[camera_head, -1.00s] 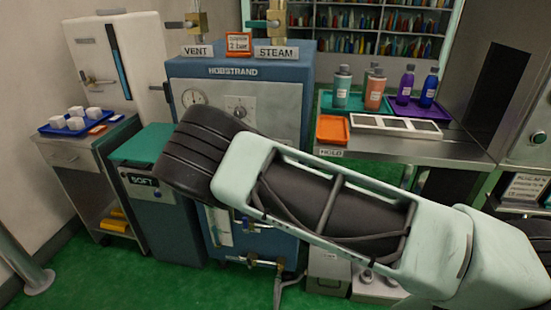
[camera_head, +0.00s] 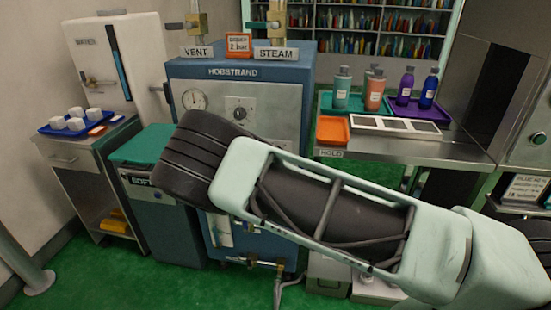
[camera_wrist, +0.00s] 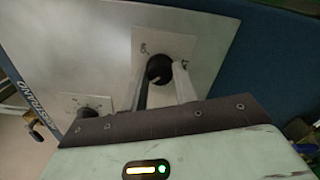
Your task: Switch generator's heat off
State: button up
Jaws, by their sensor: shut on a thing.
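The generator (camera_head: 265,90) is a blue cabinet marked HOBSTRAND with a pale metal front panel. It has a round gauge (camera_head: 194,99) and an upper dial (camera_head: 239,109). In the wrist view, the tilted panel fills much of the picture. A black knob (camera_wrist: 158,70) on a white plate sits between the two fingers of my gripper (camera_wrist: 161,75), which is shut on it. The upper dial (camera_wrist: 88,108) shows farther left. In the head view, my arm hides the gripper and this lower knob. The plate's small markings are unreadable.
A teal-topped SOFT unit (camera_head: 160,210) stands left of the generator. A steel counter (camera_head: 455,150) with trays and bottles is to the right. VENT and STEAM valves (camera_head: 277,22) rise from the generator's top. Pipes (camera_head: 255,263) run low at its front.

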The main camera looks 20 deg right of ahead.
jog(key=shift+a+f, duration=0.1)
jog(key=o, duration=1)
jog(key=shift+c, duration=0.2)
jog(key=b+v, duration=0.1)
jog(key=v, duration=1.6)
jog(key=shift+s, duration=0.2)
jog(key=shift+a, duration=0.15)
